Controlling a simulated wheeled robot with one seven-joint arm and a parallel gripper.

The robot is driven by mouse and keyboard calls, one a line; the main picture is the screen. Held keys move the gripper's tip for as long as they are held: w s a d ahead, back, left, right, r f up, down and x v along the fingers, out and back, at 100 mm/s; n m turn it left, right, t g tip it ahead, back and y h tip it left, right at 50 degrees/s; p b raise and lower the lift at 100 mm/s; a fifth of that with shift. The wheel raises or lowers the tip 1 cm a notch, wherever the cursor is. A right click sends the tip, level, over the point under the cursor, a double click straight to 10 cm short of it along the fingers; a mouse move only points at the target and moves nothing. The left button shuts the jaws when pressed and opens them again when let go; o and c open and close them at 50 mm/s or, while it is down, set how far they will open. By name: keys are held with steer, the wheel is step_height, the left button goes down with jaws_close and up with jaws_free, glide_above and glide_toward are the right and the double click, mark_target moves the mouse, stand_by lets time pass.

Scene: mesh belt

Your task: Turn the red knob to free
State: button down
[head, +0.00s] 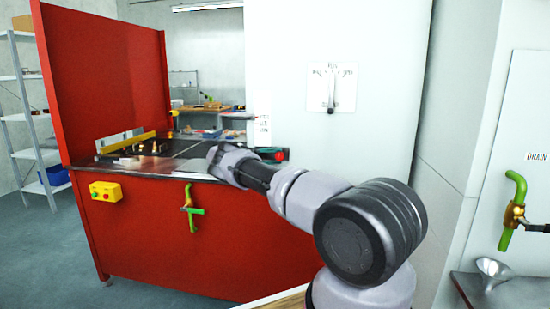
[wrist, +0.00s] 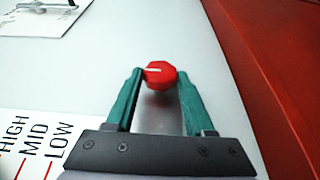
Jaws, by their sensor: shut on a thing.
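The red knob (wrist: 160,74) sticks out from a pale panel in the wrist view. A white mark on its face points left. My gripper (wrist: 161,77) has its two green fingers on either side of the knob and is shut on it. In the head view the red knob (head: 280,156) shows as a small red spot at the tip of my gripper (head: 272,153). My arm reaches across the front of the panel there. The word "free" cannot be read in either view.
A plate marked HIGH, MID, LOW (wrist: 35,140) lies beside the fingers. A white scale plate with a lever (head: 332,87) is higher on the panel. A red cabinet (head: 140,235) with a yellow button box (head: 105,191) and green valve (head: 192,211) stands left. A DRAIN pipe (head: 513,210) is right.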

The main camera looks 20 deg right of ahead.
stand_by(0.5)
steer(key=shift+c, duration=1.3)
jaws_free()
